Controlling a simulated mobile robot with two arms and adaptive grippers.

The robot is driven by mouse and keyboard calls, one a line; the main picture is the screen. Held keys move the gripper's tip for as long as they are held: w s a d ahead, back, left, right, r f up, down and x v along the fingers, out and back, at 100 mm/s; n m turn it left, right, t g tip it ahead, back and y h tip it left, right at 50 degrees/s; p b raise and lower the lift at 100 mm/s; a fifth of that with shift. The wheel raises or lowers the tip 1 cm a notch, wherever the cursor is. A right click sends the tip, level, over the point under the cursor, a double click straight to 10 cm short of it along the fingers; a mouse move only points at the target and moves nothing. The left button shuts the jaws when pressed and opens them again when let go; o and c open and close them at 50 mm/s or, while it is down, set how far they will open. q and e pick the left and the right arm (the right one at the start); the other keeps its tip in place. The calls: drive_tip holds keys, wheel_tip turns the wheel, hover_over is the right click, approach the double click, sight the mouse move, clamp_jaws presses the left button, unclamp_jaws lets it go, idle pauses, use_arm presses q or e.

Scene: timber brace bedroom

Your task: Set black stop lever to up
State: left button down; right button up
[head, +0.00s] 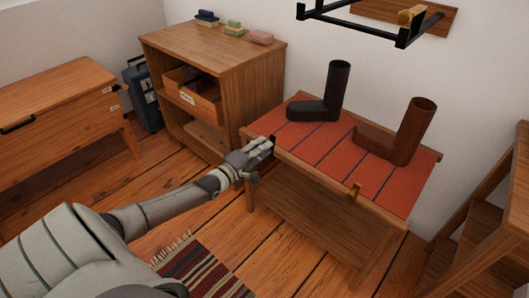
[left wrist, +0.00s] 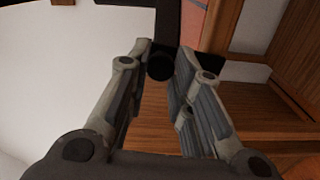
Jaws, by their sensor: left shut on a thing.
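The black stop lever (head: 272,141) is at the left end of the front edge of the low wooden bench with a red slatted top (head: 345,150). My left gripper (head: 262,150) reaches it from the left and covers most of it. In the left wrist view the round black end of the lever (left wrist: 160,67) lies between the two finger tips (left wrist: 162,62), and the gripper is shut on it. Whether the lever points up or down is hard to tell. My right gripper is not in view.
A black boot (head: 325,98) and a brown boot (head: 402,135) stand on the bench top. A wooden shelf unit (head: 245,85) stands behind left. A striped rug (head: 195,268) lies on the floor. Wooden steps (head: 480,215) are at right.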

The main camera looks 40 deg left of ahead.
use_arm(q)
drive_tip(key=shift+a+n+b, duration=0.3)
drive_tip(key=shift+a+n, duration=0.2)
drive_tip(key=shift+n, duration=0.3)
drive_tip(key=c, duration=1.3)
unclamp_jaws()
drive_tip(key=shift+o, duration=0.2)
drive_tip(key=s+a, duration=0.1)
drive_tip(key=s, duration=1.1)
